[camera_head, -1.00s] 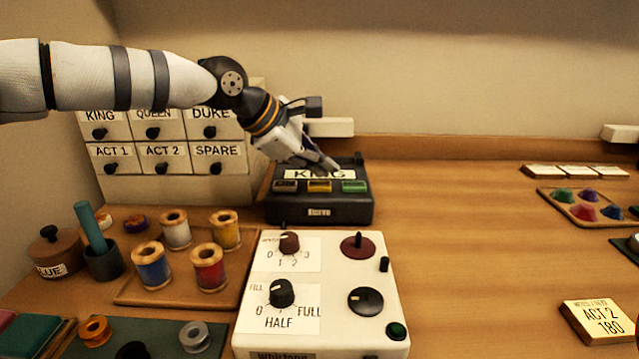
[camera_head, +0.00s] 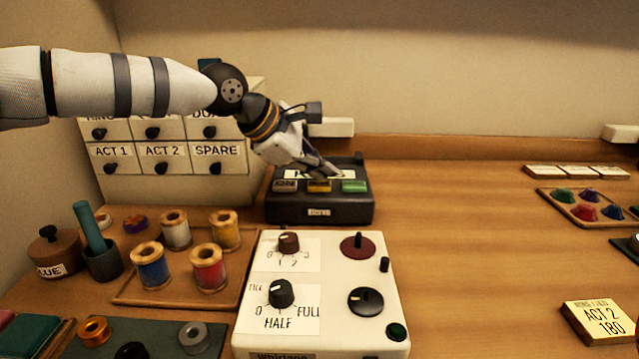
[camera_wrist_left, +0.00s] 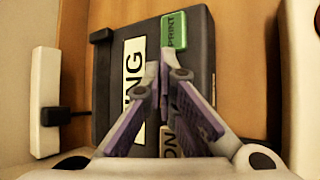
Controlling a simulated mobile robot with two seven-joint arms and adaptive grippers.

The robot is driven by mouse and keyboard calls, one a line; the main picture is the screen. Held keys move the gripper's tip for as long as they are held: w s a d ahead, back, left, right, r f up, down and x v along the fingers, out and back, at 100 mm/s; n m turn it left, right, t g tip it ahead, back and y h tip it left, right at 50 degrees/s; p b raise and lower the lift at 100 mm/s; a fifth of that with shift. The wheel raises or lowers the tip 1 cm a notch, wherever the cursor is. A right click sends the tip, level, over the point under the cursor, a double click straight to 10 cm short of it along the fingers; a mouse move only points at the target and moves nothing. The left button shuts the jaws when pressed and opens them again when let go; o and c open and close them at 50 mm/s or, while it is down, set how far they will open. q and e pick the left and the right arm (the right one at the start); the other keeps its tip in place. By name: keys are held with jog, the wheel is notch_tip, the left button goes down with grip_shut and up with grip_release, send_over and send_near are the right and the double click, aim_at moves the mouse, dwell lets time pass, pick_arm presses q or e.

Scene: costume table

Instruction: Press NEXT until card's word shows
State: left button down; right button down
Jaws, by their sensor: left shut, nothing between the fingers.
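In the left wrist view the green button (camera_wrist_left: 173,30) reads PRINT, and the display (camera_wrist_left: 134,65) shows letters ending in "NG". My left gripper (camera_head: 334,173) is shut and empty, its tips over the machine near the buttons; contact cannot be told. A card (camera_head: 600,321) reading "ACT 2 180" lies front right. My right gripper is not in view.
A white control box (camera_head: 340,265) with knobs stands in front of the machine. Thread spools on a wooden tray (camera_head: 130,296) are to its left. Labelled drawers (camera_head: 165,180) stand behind left. Bare tabletop (camera_head: 460,240) lies to the right.

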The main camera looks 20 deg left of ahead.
aim_at(322, 186)
pick_arm(q)
jog(key=shift+f, duration=0.5)
dwell(0.3)
dwell(0.4)
jog(key=shift+r, duration=0.95)
jog(key=shift+r, duration=2.5)
dwell(0.5)
